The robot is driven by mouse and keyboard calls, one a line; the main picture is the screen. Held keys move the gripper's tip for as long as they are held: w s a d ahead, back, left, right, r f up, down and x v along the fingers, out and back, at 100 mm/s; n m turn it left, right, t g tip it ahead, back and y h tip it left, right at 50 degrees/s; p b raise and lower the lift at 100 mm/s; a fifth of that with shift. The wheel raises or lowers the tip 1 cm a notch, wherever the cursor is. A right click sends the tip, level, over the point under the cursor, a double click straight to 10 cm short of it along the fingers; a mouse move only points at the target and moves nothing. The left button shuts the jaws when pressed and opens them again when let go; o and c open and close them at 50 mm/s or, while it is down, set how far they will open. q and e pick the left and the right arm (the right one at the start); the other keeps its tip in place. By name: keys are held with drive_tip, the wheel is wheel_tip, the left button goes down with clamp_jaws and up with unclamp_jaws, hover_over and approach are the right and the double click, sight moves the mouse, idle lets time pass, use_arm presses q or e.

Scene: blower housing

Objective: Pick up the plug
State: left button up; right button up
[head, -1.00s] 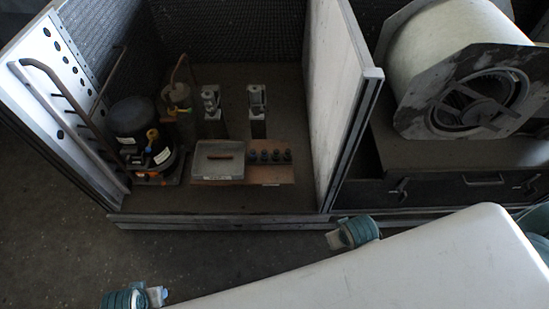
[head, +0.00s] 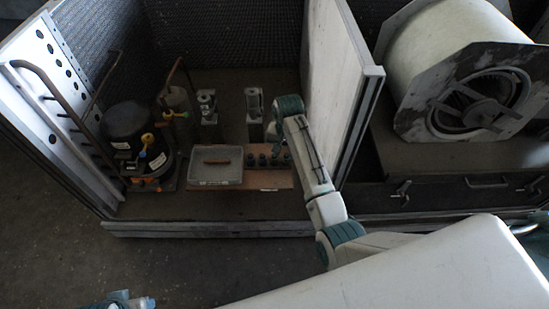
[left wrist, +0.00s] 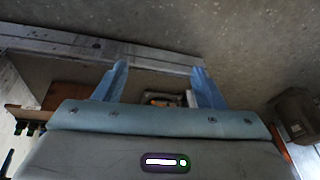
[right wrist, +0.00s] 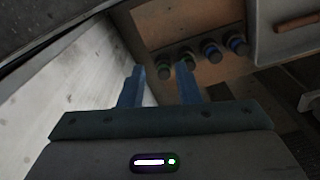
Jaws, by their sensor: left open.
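Several dark plugs with blue bands stand in a row on a wooden board (head: 262,186) in the open housing. In the right wrist view the end plug (right wrist: 164,70) appears between my right fingertips, beyond them. The other plugs (right wrist: 212,48) run off to its right. My right gripper (right wrist: 161,75) is open and empty, pointing at that end of the row; in the head view (head: 280,146) the arm partly hides it. My left gripper (left wrist: 160,75) is open and empty, low in front of the housing; only part of it shows in the head view (head: 122,301).
A black compressor (head: 128,130) and two upright metal fittings (head: 254,103) stand nearby. The housing's right wall (head: 338,70) is close to my right arm. A large drum (head: 430,55) stands farther right.

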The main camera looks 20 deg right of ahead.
wheel_tip(320, 180, up, 3)
hover_over(275, 155)
drive_tip(key=shift+m+g, duration=0.3)
drive_tip(key=shift+m, duration=0.1)
drive_tip(key=f, duration=0.4)
drive_tip(key=f+b, duration=0.1)
drive_tip(key=shift+a+f, duration=0.3)
drive_tip(key=shift+f, duration=0.1)
drive_tip(key=f, duration=0.3)
drive_tip(key=shift+d+f+b, duration=0.2)
drive_tip(key=shift+f+b, duration=0.15)
drive_tip(key=shift+f, duration=0.45)
use_arm(q)
drive_tip(key=shift+s+d+r+t, duration=0.1)
drive_tip(key=shift+d+r+t, duration=0.15)
drive_tip(key=shift+r, duration=0.3)
drive_tip(key=shift+s+d+r+t, duration=0.1)
drive_tip(key=shift+d+r+t, duration=0.15)
drive_tip(key=shift+r, duration=0.25)
use_arm(e)
clamp_jaws()
